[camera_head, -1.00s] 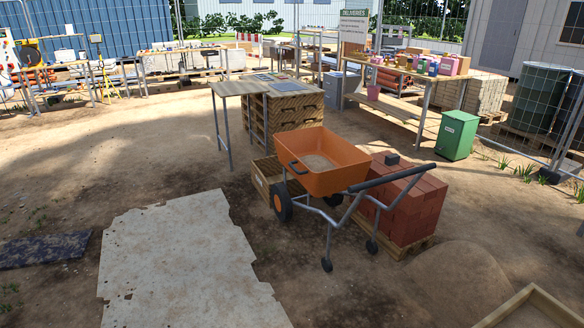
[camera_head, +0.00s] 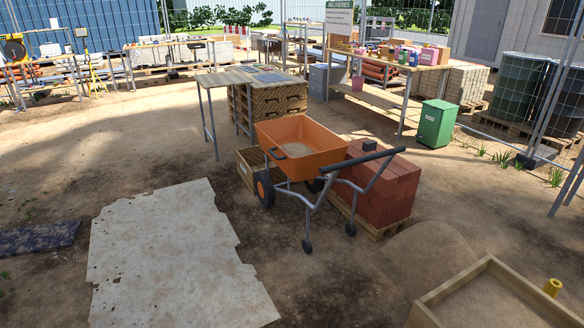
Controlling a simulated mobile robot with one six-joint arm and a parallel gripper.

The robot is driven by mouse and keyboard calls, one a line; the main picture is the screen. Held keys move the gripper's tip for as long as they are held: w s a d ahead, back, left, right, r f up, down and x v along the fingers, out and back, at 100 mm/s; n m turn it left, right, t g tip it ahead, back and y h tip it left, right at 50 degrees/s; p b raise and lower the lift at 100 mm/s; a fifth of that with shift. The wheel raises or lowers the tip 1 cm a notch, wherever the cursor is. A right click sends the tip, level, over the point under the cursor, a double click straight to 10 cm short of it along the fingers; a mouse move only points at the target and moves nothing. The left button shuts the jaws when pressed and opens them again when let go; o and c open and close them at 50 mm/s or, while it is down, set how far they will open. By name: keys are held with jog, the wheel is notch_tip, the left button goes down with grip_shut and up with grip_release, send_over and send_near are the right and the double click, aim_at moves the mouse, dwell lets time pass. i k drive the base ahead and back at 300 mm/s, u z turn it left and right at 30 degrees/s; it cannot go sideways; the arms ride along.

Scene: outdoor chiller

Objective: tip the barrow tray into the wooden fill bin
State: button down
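The barrow's orange tray (camera_head: 318,165) sits level on its grey tubular frame in the middle of the view, with some sandy material in its bottom. My gripper is not in view.
A brick stack (camera_head: 390,195) on a pallet stands close right of the barrow. A workbench (camera_head: 245,80) is behind it. A wooden-framed sand box (camera_head: 440,295) is at front right. A pale flat sheet (camera_head: 170,255) lies at front left.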

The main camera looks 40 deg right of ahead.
aim_at(330, 148)
jog(key=k, duration=0.9)
jog(key=z, duration=0.35)
jog(key=i, duration=0.55)
jog(key=z, duration=0.5)
jog(key=i, duration=1.6)
jog(key=u, duration=0.55)
jog(key=i, duration=0.75)
jog(key=u, duration=0.45)
